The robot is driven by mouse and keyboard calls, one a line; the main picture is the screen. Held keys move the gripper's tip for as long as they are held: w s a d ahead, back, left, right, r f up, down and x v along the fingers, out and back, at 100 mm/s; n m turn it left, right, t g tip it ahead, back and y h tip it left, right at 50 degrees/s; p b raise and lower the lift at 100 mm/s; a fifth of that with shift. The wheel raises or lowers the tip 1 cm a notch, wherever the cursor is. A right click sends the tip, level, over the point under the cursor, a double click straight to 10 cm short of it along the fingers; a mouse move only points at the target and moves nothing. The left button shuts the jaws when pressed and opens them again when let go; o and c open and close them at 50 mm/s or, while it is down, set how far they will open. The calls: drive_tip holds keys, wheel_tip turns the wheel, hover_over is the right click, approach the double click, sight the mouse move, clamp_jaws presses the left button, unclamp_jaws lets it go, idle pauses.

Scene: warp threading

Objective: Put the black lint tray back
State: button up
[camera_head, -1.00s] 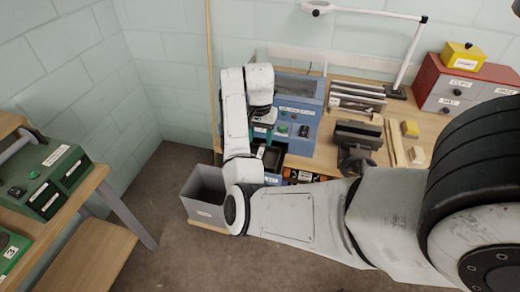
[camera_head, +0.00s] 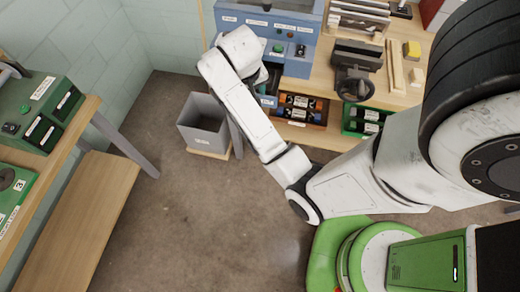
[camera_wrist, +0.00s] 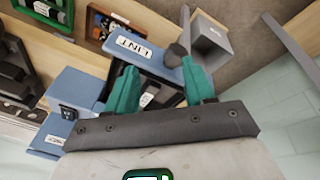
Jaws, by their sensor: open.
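The black lint tray (camera_wrist: 160,84) shows in the wrist view as a dark open shape behind a blue front (camera_wrist: 134,46) labelled LINT, beside the blue machine (camera_wrist: 74,98). Whether it is fully seated cannot be told. My gripper (camera_wrist: 159,68) has its two teal fingers apart, over the tray area with dark tray between them. Contact cannot be told. In the head view the blue machine (camera_head: 268,28) stands on the bench, and a bit of the blue front (camera_head: 267,101) shows beside my wrist. My arm hides the tray and most of my gripper there.
A grey bin (camera_head: 203,124) stands on the floor left of the bench. A vise (camera_head: 355,70) is at right. A green machine (camera_head: 38,110) is at far left. The middle floor is clear.

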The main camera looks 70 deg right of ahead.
drive_tip(key=s+a+f+n+y, duration=0.1)
drive_tip(key=s+a+n, duration=0.3)
drive_tip(key=a, duration=0.6)
drive_tip(key=s+a+f+n+t+y, duration=0.1)
drive_tip(key=s+a+f+n, duration=0.3)
drive_tip(key=a, duration=0.7)
drive_tip(key=shift+s+n+y, duration=0.3)
drive_tip(key=shift+s, duration=0.3)
drive_tip(key=shift+d, duration=0.1)
drive_tip(key=shift+c, duration=0.4)
